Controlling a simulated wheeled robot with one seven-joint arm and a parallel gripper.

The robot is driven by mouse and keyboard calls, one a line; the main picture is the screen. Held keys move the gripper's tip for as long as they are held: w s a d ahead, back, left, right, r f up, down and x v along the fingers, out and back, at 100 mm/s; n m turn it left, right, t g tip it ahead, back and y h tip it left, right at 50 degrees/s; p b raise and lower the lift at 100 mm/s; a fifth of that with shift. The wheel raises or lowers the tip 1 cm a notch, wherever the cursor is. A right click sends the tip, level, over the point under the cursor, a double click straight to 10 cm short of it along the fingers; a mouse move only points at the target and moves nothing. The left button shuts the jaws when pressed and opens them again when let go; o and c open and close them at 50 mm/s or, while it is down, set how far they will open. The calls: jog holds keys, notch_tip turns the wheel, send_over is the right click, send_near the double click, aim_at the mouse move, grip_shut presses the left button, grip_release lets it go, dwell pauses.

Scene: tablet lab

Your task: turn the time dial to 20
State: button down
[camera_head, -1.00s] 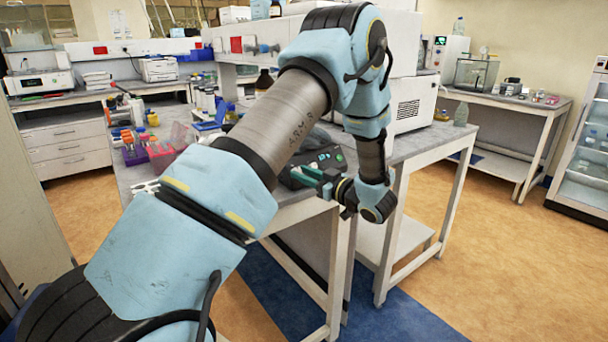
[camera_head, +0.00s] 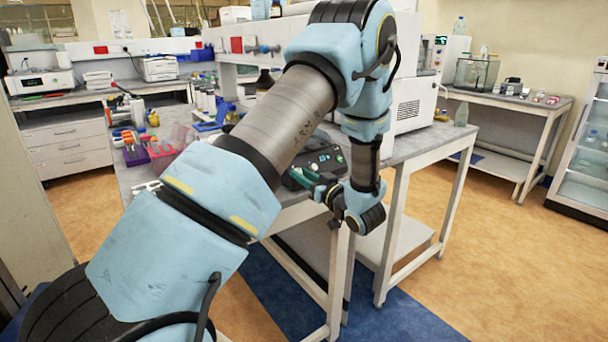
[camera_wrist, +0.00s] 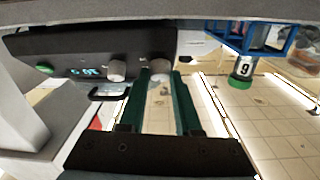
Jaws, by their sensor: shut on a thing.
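A dark device (camera_head: 326,160) stands at the front edge of the bench in the head view. In the wrist view its dark front panel (camera_wrist: 60,47) has a lit display (camera_wrist: 82,72), a green button (camera_wrist: 44,68) and two grey knobs. My gripper (camera_wrist: 161,72) has teal fingers and is shut on the right-hand knob, the time dial (camera_wrist: 160,66). The other knob (camera_wrist: 117,70) is left of the fingers, apart from them. The dial's marks and the display's digits are too blurred to read. In the head view my gripper (camera_head: 312,183) is at the device's front, the dial hidden.
A blue rack (camera_wrist: 238,36) and a green-capped container marked 9 (camera_wrist: 242,68) appear at the right of the wrist view. Purple and orange tube racks (camera_head: 135,152) and bottles stand left along the bench. The floor in front of the bench is clear.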

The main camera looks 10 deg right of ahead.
jog(key=shift+s+a+r+m+h+p, duration=0.15)
jog(key=shift+m+h+p, duration=0.25)
jog(key=shift+m+h, duration=1.15)
jog(key=shift+w+a+f+m+h+p, duration=0.1)
jog(key=shift+a+m+h+p, duration=0.2)
jog(key=shift+m+h, duration=1.25)
jog(key=shift+s+a+r+m+h+p, duration=0.1)
jog(key=shift+m+h+p, duration=0.45)
jog(key=shift+m, duration=1.95)
jog(key=c, duration=0.6)
grip_release()
jog(key=s+r+b, duration=0.1)
jog(key=s+b, duration=0.2)
jog(key=s, duration=0.7)
jog(key=shift+s+r, duration=0.15)
jog(key=shift+s, duration=0.2)
